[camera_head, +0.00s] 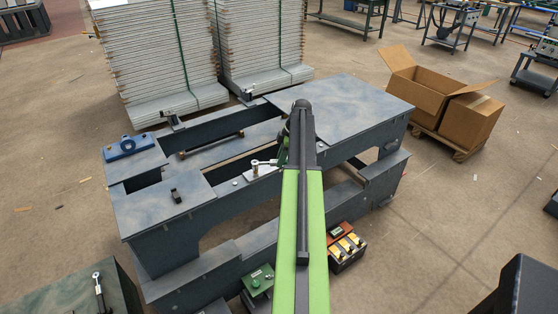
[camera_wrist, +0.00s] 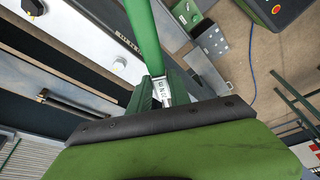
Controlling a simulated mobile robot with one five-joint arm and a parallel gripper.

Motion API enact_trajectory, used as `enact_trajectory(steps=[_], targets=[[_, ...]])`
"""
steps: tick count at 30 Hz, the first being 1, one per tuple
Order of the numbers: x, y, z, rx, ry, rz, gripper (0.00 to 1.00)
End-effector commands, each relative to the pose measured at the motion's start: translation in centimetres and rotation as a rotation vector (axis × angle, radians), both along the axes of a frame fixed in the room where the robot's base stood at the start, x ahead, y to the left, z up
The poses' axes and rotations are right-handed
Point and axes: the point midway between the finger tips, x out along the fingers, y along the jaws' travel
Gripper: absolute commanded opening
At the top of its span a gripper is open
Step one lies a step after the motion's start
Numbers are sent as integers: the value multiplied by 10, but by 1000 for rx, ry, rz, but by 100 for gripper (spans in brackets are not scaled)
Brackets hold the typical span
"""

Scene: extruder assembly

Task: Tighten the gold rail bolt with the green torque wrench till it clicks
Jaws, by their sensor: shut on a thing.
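The green torque wrench shows in the wrist view as a green tube (camera_wrist: 142,35) with a white scale label. My gripper (camera_wrist: 163,92) is shut on it, one finger on each side of the label. In the head view my gripper is mostly hidden behind my arm, above the near side of the grey machine bed (camera_head: 358,108). The wrench's silver head (camera_head: 264,162) sticks out left of it, over a small silver fitting on the near rail. Whether the head is seated on a bolt I cannot tell. Small gold-coloured pieces show inside the bed; I cannot identify the gold rail bolt.
A blue block (camera_head: 128,147) sits on the bed's left end and a small black part (camera_head: 176,195) on its front left corner. A green box (camera_head: 258,280) and a box with yellow-topped items (camera_head: 345,247) stand in front. Cartons (camera_head: 470,119) stand right.

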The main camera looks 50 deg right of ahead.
Motion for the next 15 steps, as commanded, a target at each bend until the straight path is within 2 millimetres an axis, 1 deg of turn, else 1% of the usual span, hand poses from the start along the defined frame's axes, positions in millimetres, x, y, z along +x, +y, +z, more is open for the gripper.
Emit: enact_trajectory(steps=[15], targets=[[0, 0, -14, 0, 0, -1, 0]])
